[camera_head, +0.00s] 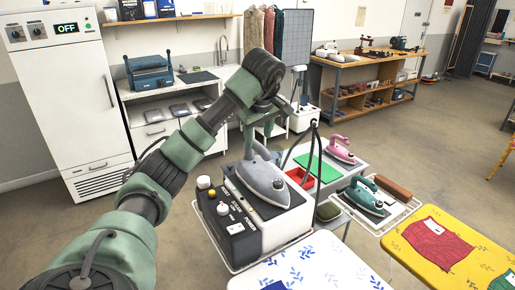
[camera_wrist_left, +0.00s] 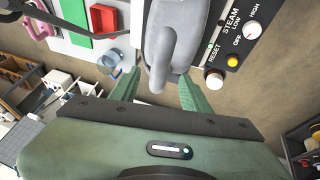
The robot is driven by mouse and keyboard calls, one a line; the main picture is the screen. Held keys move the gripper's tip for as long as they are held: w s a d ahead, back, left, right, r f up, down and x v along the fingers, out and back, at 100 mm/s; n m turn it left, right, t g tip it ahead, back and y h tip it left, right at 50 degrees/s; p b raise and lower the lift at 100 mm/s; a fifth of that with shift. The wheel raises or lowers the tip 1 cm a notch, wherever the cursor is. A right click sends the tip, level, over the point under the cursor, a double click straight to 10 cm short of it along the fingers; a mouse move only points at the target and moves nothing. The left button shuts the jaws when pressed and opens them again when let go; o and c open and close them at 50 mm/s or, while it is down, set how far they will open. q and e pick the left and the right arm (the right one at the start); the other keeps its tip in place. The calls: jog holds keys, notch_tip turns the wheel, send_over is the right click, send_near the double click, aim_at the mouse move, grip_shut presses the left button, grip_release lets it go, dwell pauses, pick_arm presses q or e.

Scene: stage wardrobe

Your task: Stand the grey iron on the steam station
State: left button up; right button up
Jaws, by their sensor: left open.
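The grey iron (camera_head: 265,183) rests on the dark top plate of the steam station (camera_head: 232,240), its tip towards the front right. The station is a white and black box with knobs and buttons on its front panel; the panel also shows in the left wrist view (camera_wrist_left: 240,35). My left gripper (camera_head: 259,138) is at the iron's rear handle end. In the left wrist view the gripper (camera_wrist_left: 160,90) is open, with one green finger on each side of the grey iron's handle (camera_wrist_left: 160,65). Contact cannot be made out.
A pink iron (camera_head: 340,151) and a teal iron (camera_head: 366,197) stand to the right, near a green pad (camera_head: 318,168) and a red tray (camera_head: 299,178). A patterned white board (camera_head: 310,270) and a yellow board (camera_head: 400,245) are in front. A black hose arches behind the station.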

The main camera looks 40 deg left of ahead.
pick_arm(q)
jog(key=p+v, duration=0.1)
jog(key=v, duration=0.2)
jog(key=shift+s+r, duration=0.15)
jog(key=shift+r, duration=0.15)
jog(key=shift+f, duration=0.1)
